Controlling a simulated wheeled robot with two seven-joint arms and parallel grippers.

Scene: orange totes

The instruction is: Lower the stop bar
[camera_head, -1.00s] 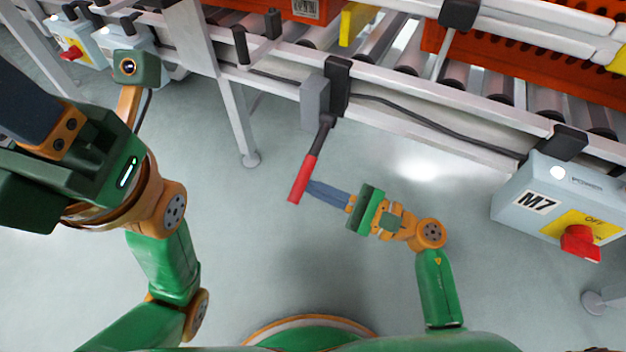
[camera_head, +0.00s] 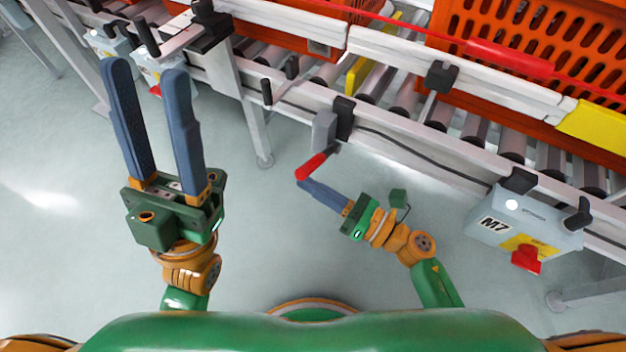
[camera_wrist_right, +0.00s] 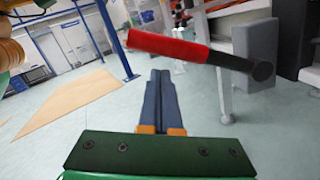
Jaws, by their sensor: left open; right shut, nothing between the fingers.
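A lever with a red handle (camera_head: 311,166) sticks out from a grey box (camera_head: 324,131) on the conveyor's near rail. It points left and slightly down in the head view. The red handle also crosses above my fingertips in the right wrist view (camera_wrist_right: 168,46). My right gripper (camera_head: 303,183) is shut and empty, its tips right by the handle's free end; I cannot tell whether they touch. My left gripper (camera_head: 145,67) is open and empty, left of the lever. A yellow plate (camera_head: 362,72), possibly the stop bar, stands between the rollers.
Orange totes (camera_head: 455,105) stand on the conveyor beyond the near rail (camera_head: 290,90). A grey M7 control box (camera_head: 550,233) with a red knob (camera_head: 526,259) hangs at right. A conveyor leg (camera_head: 258,135) stands left of the lever. The floor below is clear.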

